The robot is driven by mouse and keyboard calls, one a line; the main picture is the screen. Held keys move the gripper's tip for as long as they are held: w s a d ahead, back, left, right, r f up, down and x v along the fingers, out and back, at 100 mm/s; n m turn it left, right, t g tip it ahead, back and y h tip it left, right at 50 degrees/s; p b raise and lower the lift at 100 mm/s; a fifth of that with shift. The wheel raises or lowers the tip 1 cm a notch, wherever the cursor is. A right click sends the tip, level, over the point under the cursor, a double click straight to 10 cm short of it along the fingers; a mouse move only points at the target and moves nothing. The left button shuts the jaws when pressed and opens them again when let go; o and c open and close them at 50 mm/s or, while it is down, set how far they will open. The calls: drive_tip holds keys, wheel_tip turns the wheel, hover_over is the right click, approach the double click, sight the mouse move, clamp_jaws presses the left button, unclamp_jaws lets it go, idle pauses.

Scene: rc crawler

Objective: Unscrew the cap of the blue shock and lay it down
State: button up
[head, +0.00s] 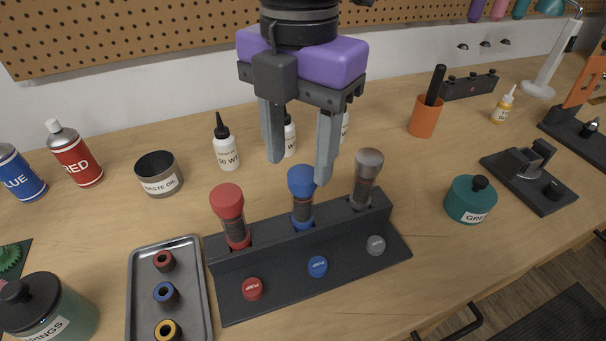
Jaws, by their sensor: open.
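The blue shock (302,212) stands in the middle slot of a black rack (270,238), between a red shock (234,228) and a grey shock (361,192). Its blue cap (302,180) sits on top of it. My gripper (300,172) is open, with its two grey fingers pointing down. In the picture its fingertips are at about the height of the blue cap, one to its left and one overlapping its right side. I cannot tell how far apart in depth they are. Nothing is held.
A grey tray (202,327) with small coloured rings lies left of the rack. White bottles (226,152), a waste oil cup (159,174) and an orange cup (424,118) stand behind. A teal jar (469,200) is right. Bare table lies between the rack and the jar.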

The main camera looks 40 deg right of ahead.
drive_tip(key=shift+w+d+f+b, duration=0.1)
drive_tip(key=shift+d+f+b, duration=0.75)
drive_tip(key=shift+b, duration=0.3)
clamp_jaws()
drive_tip(key=n, duration=0.4)
drive_tip(key=shift+n+b, duration=0.3)
drive_tip(key=n, duration=0.3)
drive_tip(key=shift+d+n, duration=0.15)
drive_tip(key=shift+n, duration=0.15)
drive_tip(key=shift+h, duration=0.3)
